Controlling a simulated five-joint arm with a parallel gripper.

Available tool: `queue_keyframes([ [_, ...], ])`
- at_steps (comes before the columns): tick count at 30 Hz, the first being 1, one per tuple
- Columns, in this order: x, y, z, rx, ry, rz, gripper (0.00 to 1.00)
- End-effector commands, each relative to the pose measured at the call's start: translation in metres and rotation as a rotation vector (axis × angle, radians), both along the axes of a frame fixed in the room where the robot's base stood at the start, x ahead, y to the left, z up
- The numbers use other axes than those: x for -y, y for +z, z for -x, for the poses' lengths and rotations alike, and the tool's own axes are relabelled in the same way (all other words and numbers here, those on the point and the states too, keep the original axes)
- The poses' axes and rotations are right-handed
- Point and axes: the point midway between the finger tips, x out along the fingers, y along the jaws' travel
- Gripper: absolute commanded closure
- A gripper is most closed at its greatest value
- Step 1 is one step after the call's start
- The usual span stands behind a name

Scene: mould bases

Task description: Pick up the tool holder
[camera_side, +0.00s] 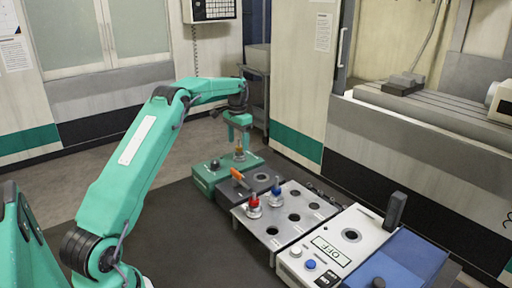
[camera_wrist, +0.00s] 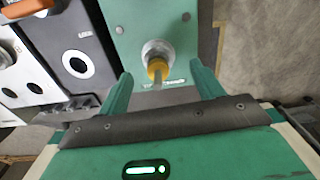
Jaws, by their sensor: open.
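A tool holder with a yellow ring (camera_side: 239,155) stands upright in the green base (camera_side: 207,181) at the far end of the row. In the wrist view the tool holder (camera_wrist: 155,50) shows a silver collar, the yellow ring and a thin shank pointing toward me. My gripper (camera_side: 239,141) is above it, pointing down. In the wrist view my gripper (camera_wrist: 161,74) is open, with one green finger on each side of the tool holder's line. I see no contact. Two other holders, one red (camera_side: 254,206) and one blue (camera_side: 275,194), stand in the grey plate (camera_side: 262,233).
A dark block (camera_side: 262,178) with a ringed hole and an orange-handled item (camera_side: 239,178) sit beside the green base. A white panel (camera_side: 315,250) reading OFF and a blue box (camera_side: 400,262) are nearer. A machine bed (camera_side: 430,105) stands right. Dark mat lies left of the row.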

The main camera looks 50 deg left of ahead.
Motion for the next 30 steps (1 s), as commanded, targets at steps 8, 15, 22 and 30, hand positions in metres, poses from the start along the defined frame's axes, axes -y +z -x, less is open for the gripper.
queue_keyframes([
  [8,0.002,-0.010,0.000,-0.003,0.000,0.001,0.33],
  [15,0.004,-0.038,-0.001,-0.003,0.000,0.002,0.33],
  [22,0.003,-0.052,-0.002,-0.001,0.000,0.000,0.33],
  [30,0.003,-0.052,-0.002,0.000,0.000,0.000,0.33],
])
